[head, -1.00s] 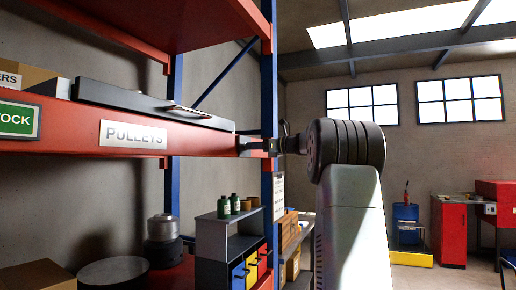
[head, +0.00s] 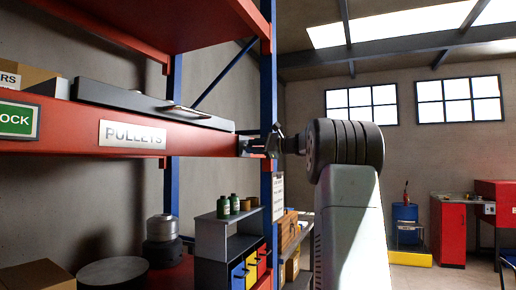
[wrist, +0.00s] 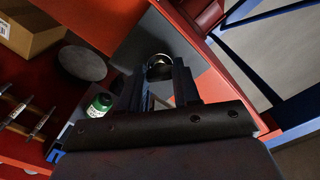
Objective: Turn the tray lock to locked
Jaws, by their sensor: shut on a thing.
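The tray lock (head: 242,147) is a small dark fitting at the right end of the red shelf beam in the head view. In the wrist view it shows as a round metallic knob (wrist: 160,64) in front of a grey surface. My gripper (head: 262,146) reaches it from the right, and in the wrist view its two black fingers (wrist: 158,78) are shut on the knob. The fingers hide part of it, and no lock marking can be read. The long grey tray (head: 150,103) with a bar handle lies on the shelf above the beam.
A blue upright post (head: 266,90) stands right behind my gripper. Below are a grey rack (head: 222,238) with green bottles, a round dark disc (head: 114,271) and a cardboard box (head: 38,275).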

